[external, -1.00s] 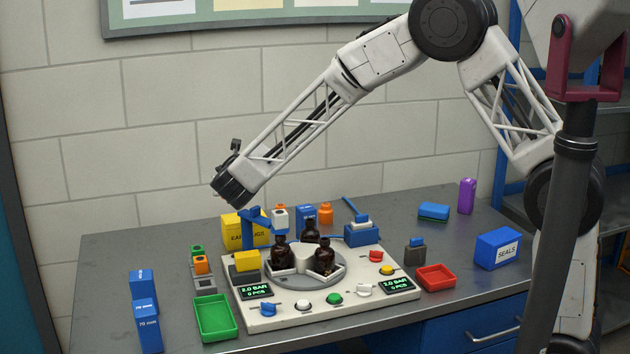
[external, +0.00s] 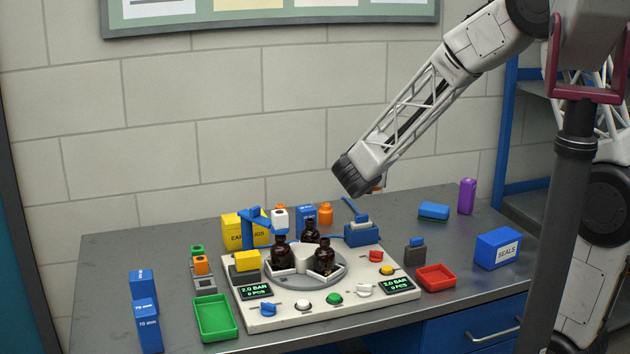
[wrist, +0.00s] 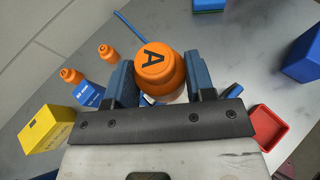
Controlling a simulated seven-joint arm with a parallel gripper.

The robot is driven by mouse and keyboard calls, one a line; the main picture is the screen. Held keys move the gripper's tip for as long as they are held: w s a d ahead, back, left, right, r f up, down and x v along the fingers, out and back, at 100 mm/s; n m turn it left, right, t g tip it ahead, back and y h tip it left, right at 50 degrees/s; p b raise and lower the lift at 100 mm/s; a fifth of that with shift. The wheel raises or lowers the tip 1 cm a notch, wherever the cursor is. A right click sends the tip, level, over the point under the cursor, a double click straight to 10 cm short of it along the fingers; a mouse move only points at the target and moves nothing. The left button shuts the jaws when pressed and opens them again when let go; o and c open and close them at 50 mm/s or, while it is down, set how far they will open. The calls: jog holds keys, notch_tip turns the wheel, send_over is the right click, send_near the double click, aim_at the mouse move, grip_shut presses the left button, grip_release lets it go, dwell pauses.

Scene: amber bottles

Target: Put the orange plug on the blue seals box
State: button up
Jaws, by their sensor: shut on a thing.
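The orange plug (wrist: 158,70), marked with a letter A, sits between the two blue fingers of my gripper (wrist: 160,82) in the wrist view. My gripper is shut on it, and a pale lower part shows beneath the orange cap. In the external view the arm's end is in the air above the back right of the white panel; only a small orange bit (external: 377,189) shows below it, the fingers being mostly hidden. The blue seals box (external: 497,249) stands on the table at the right, well apart from my gripper, its white label facing front.
The red tray (external: 436,278) and a grey block with a blue top (external: 415,250) lie between the white panel (external: 290,318) and the box. A blue-green sponge (external: 433,211) and a purple bottle (external: 467,196) stand behind. Dark bottles (external: 324,256) stand on the panel's turntable.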

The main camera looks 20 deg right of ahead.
jog(key=s+d+m+g+h, duration=0.3)
jog(key=s+d+m+g, duration=0.15)
jog(key=s+d, duration=1.15)
jog(key=s+d+f+m+g+h, duration=0.2)
jog(key=s+d+f+m+g, duration=0.15)
jog(key=s+d, duration=0.95)
jog(key=shift+s+a+f, duration=0.2)
jog(key=shift+a+f, duration=0.05)
jog(key=shift+f, duration=0.5)
jog(key=shift+s+a+f, duration=0.25)
jog(key=shift+f, duration=0.45)
jog(key=shift+s+a+f, duration=0.2)
jog(key=shift+a+f, duration=0.05)
jog(key=shift+f, duration=0.5)
jog(key=shift+w, duration=0.1)
jog(key=w+d, duration=0.2)
jog(key=w, duration=0.3)
jog(key=w+d+f, duration=0.1)
jog(key=w+d, duration=0.1)
jog(key=w, duration=0.2)
jog(key=w+d, duration=0.2)
jog(key=w, duration=0.3)
jog(key=shift+w+d+f, duration=0.1)
jog(key=shift+w+f, duration=0.15)
jog(key=shift+w, duration=0.05)
jog(key=shift+f, duration=0.1)
jog(key=shift+f, duration=1.65)
jog(key=shift+f, duration=0.15)
